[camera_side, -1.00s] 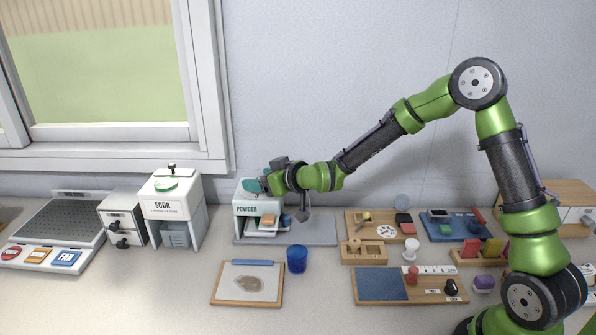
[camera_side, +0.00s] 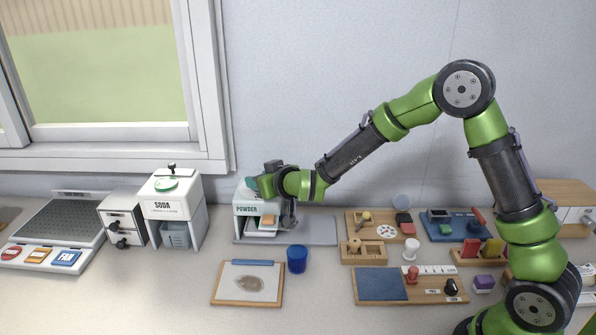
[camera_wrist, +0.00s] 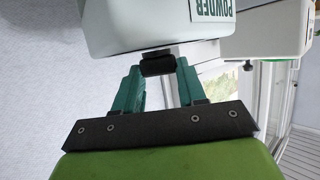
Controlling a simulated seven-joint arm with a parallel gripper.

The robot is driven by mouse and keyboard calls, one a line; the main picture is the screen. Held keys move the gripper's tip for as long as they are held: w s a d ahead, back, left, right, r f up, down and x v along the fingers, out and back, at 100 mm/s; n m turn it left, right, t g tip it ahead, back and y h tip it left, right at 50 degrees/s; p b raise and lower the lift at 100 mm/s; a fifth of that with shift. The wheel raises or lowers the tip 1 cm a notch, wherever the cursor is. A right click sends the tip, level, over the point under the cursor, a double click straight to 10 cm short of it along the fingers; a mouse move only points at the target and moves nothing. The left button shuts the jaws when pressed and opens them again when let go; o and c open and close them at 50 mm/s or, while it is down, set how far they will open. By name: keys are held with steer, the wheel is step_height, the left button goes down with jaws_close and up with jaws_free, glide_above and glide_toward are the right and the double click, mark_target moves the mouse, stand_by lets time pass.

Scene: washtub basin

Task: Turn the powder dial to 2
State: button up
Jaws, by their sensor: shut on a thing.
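The white powder dispenser (camera_side: 243,225) with its green POWDER label stands left of centre at the back of the counter. It also fills the top of the wrist view (camera_wrist: 145,22). My gripper (camera_side: 252,184) is at the top of the dispenser. In the wrist view my two teal fingers (camera_wrist: 158,75) are closed on a small black piece, the powder dial (camera_wrist: 157,64), at the dispenser's edge. The dial's marks and pointer cannot be read in either view. My wrist hides part of the dispenser's top and right side in the side view.
The white soda dispenser (camera_side: 171,209) stands to the left. A blue cup (camera_side: 297,260) and a clipboard (camera_side: 247,297) are in front. Wooden boards with small parts (camera_side: 379,222) lie to the right. The wall is close behind.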

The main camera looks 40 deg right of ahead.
steer(key=m+h, duration=0.1)
steer(key=h, duration=0.1)
steer(key=a+m+h, duration=0.1)
steer(key=m+h, duration=0.1)
steer(key=shift+w+m+g, duration=0.1)
steer(key=shift+m+g, duration=0.2)
steer(key=shift+g, duration=0.1)
steer(key=m+g+h, duration=0.2)
steer(key=m+h, duration=0.1)
steer(key=shift+w+a+m+h, duration=0.1)
steer(key=shift+w+m+h, duration=0.05)
steer(key=shift+m+h, duration=0.15)
steer(key=m+g+h, duration=0.2)
steer(key=m+g, duration=0.1)
steer(key=shift+w+m+g, duration=0.15)
steer(key=shift+m+g, duration=0.15)
steer(key=shift+w+m+g+h, duration=0.15)
steer(key=shift+m+g+h, duration=0.65)
steer(key=shift+m+g, duration=0.45)
steer(key=shift+m+g+h, duration=0.3)
steer(key=shift+m+g, duration=0.05)
steer(key=shift+g, duration=0.1)
steer(key=o, duration=1.1)
steer(key=shift+c, duration=0.2)
steer(key=v, duration=0.7)
steer(key=shift+a+r, duration=0.15)
steer(key=shift+a, duration=0.05)
